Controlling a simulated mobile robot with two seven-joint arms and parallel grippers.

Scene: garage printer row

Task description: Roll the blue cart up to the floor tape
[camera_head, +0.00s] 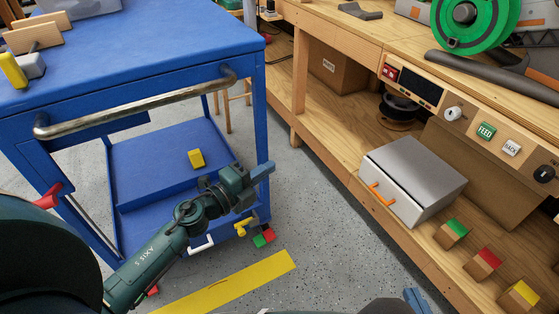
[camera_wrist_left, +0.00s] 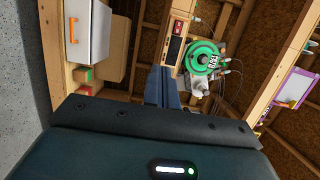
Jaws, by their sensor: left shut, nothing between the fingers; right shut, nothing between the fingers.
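The blue cart (camera_head: 120,55) stands at the left in the head view, with a metal bar handle (camera_head: 140,103) along its near side and a lower shelf (camera_head: 150,160). The yellow floor tape (camera_head: 235,283) lies on the floor in front of it, with a strip of bare floor between them. My left gripper (camera_head: 265,171) is shut and empty, in front of the cart's near right leg and off the handle. Its shut fingers also show in the left wrist view (camera_wrist_left: 163,88). My right gripper (camera_head: 416,300) shows only partly at the bottom edge, shut and empty.
A wooden workbench (camera_head: 335,50) runs along the right, with a silver box (camera_head: 412,170) and colour-topped blocks (camera_head: 482,263) on its lower shelf. A green spool (camera_head: 465,22) stands on top. Grey floor (camera_head: 320,235) is clear between cart and bench. A yellow block (camera_head: 196,158) lies on the cart's shelf.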

